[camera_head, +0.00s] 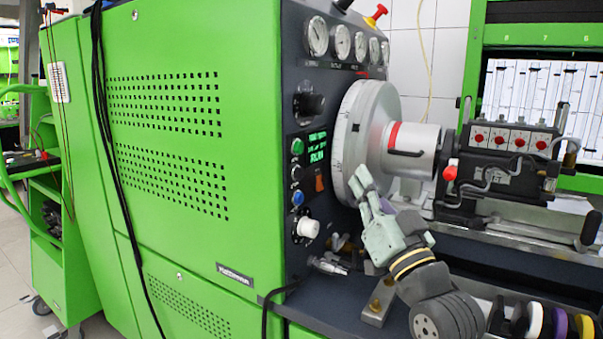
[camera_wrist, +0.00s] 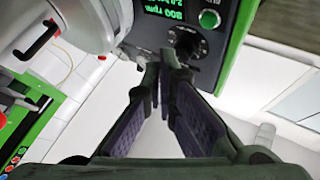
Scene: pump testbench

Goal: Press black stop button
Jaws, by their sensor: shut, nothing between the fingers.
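In the head view, a small round black button (camera_head: 296,172) sits on the dark control panel, below the green button (camera_head: 297,146) and above the blue one (camera_head: 298,198). My gripper (camera_head: 362,184) is shut and empty, to the right of the panel's buttons and in front of the large grey disc, apart from the black button in the picture. In the wrist view my gripper's fingertips (camera_wrist: 165,62) are together, just beside a black dial knob (camera_wrist: 187,43) on the panel. The green button also shows there (camera_wrist: 209,18); I cannot make out the black button.
The large grey disc (camera_head: 352,135) and its cylinder stand close behind my gripper. A white knob (camera_head: 308,228) sticks out below the blue button. A pump (camera_head: 500,165) is at the right. The green cabinet (camera_head: 190,150) fills the left.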

